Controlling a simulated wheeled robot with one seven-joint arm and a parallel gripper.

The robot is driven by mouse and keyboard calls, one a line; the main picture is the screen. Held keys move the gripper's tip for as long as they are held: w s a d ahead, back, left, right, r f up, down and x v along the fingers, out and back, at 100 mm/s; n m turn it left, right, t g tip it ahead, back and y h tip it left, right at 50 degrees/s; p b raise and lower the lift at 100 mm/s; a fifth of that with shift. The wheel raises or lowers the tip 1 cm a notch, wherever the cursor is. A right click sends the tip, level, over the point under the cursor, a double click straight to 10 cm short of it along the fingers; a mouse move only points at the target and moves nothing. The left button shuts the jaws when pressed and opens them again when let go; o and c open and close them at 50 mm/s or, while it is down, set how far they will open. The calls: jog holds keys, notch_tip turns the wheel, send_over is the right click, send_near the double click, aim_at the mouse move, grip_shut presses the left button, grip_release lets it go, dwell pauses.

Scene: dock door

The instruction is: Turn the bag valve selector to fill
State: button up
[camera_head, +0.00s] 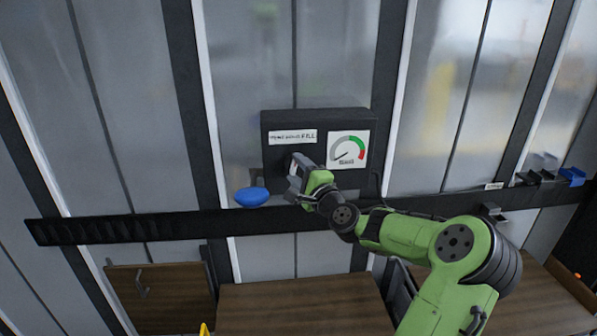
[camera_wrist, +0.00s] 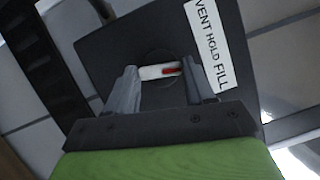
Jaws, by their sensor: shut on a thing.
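The bag valve selector (camera_wrist: 158,71) is a pale bar with a red mark near its right end, on a dark round base. It sits on the front of a dark control box (camera_head: 318,117). My gripper (camera_wrist: 160,69) is shut on the selector, one finger at each end. In the head view my gripper (camera_head: 298,172) covers the selector. A white label reading VENT HOLD FILL (camera_wrist: 209,42) is beside it; it also shows in the head view (camera_head: 293,137). The red mark lies towards the label side; which word it points at I cannot tell.
A gauge (camera_head: 347,150) with green and red bands is on the box, its needle pointing lower left. A blue rounded object (camera_head: 252,197) is left of my gripper. A dark rail (camera_head: 130,228) crosses the wall. Wooden surfaces (camera_head: 300,305) lie below. A blue item (camera_head: 572,176) is far right.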

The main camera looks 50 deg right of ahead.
jog(key=m, duration=0.2)
jog(key=m+t+h, duration=0.1)
jog(key=shift+f+m, duration=0.25)
jog(key=shift+m, duration=0.15)
jog(key=shift+w+a+f+m+h, duration=0.1)
jog(key=shift+m+h, duration=0.45)
jog(key=shift+m, duration=0.6)
jog(key=shift+a+m+h, duration=0.1)
jog(key=shift+m+h, duration=0.45)
jog(key=shift+m, duration=0.6)
jog(key=shift+d, duration=0.1)
jog(key=o, duration=1)
jog(key=shift+o, duration=0.2)
jog(key=b+v, duration=0.9)
jog(key=v, duration=0.7)
jog(key=shift+f, duration=0.2)
